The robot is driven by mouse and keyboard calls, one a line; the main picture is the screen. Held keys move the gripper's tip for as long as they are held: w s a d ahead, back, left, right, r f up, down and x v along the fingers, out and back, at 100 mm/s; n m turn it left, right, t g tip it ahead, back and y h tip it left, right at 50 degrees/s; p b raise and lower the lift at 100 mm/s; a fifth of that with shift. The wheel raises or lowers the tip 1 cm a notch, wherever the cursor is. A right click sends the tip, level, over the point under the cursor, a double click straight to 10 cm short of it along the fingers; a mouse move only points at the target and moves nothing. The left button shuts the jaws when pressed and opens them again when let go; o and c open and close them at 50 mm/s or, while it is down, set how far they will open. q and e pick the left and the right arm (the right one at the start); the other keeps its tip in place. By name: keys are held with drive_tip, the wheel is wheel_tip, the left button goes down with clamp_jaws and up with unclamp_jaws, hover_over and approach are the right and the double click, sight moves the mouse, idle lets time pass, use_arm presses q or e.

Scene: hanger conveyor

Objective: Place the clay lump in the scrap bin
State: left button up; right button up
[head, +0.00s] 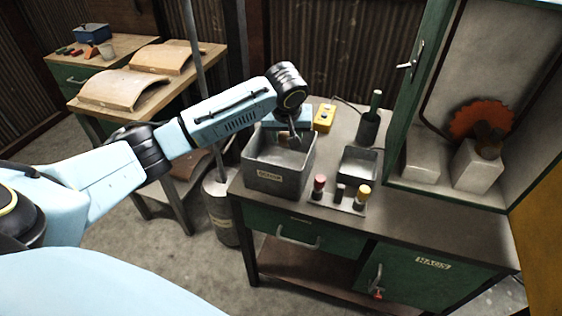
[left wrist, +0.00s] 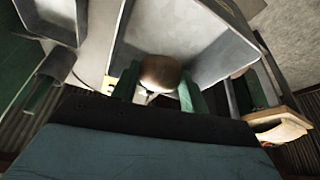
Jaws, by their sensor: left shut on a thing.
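The clay lump (left wrist: 160,73) is a rounded brown piece between the fingers of my left gripper (left wrist: 158,90) in the left wrist view. My left gripper is shut on it. In the head view the left gripper (head: 291,141) hangs over the open grey metal bin (head: 277,182), which has a small label on its front. The gripper hides part of the bin's far side, and the lump is hard to make out there. The bin's inside and walls also show around the lump in the left wrist view (left wrist: 205,60). My right gripper is not in view.
On the same bench (head: 425,205) stand a smaller grey tray (head: 359,166), a yellow control box (head: 324,117), a dark container with a green bottle (head: 370,122), and a rack of coloured-topped pieces (head: 338,192). A green cabinet (head: 430,60) rises at the right.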

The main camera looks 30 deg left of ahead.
sight(280, 138)
use_arm(q)
drive_tip(key=a+f, duration=0.1)
drive_tip(key=a+f+n, duration=0.1)
drive_tip(key=shift+w+a+f, duration=0.2)
drive_tip(key=shift+w+f, duration=0.1)
drive_tip(key=shift+w, duration=0.05)
wheel_tip(280, 138, down, 4)
drive_tip(key=shift+f+b, duration=0.1)
drive_tip(key=shift+b, duration=0.3)
drive_tip(key=shift+f, duration=0.55)
wheel_tip(280, 138, down, 2)
drive_tip(key=shift+f+b, duration=0.15)
drive_tip(key=shift+b, duration=0.2)
drive_tip(key=shift+f, duration=0.5)
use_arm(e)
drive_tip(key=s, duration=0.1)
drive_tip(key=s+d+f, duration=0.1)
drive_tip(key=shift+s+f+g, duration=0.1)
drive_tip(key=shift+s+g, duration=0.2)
use_arm(q)
drive_tip(key=shift+f, duration=0.1)
